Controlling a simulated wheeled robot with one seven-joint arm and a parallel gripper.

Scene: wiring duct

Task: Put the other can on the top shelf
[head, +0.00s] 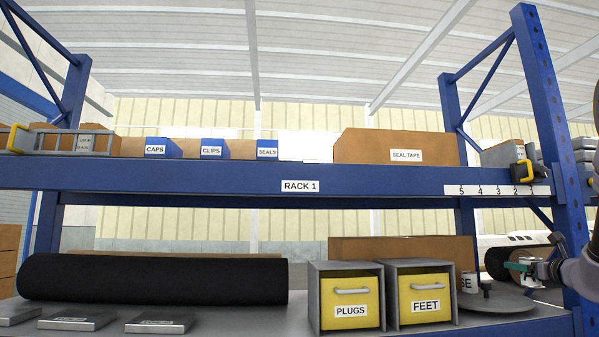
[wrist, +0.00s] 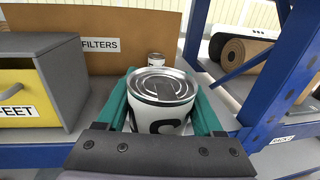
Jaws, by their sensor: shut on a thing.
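In the wrist view, a white can (wrist: 160,90) with a silver lid and dark lettering sits between the green-sided fingers of my gripper (wrist: 168,112), which is shut on it. In the head view my gripper (head: 520,268) is at the right end of the lower shelf, above a grey round plate (head: 490,304); the held can is hard to make out there. A second small can (wrist: 157,60) stands behind the held one in the wrist view. The top shelf (head: 230,178) is above.
PLUGS (head: 345,300) and FEET (head: 425,298) bins stand left of my gripper. A FILTERS box (wrist: 105,35) is behind. A blue upright (head: 550,130) rises on the right. The top shelf holds a SEAL TAPE box (head: 395,148) and a number strip (head: 496,190).

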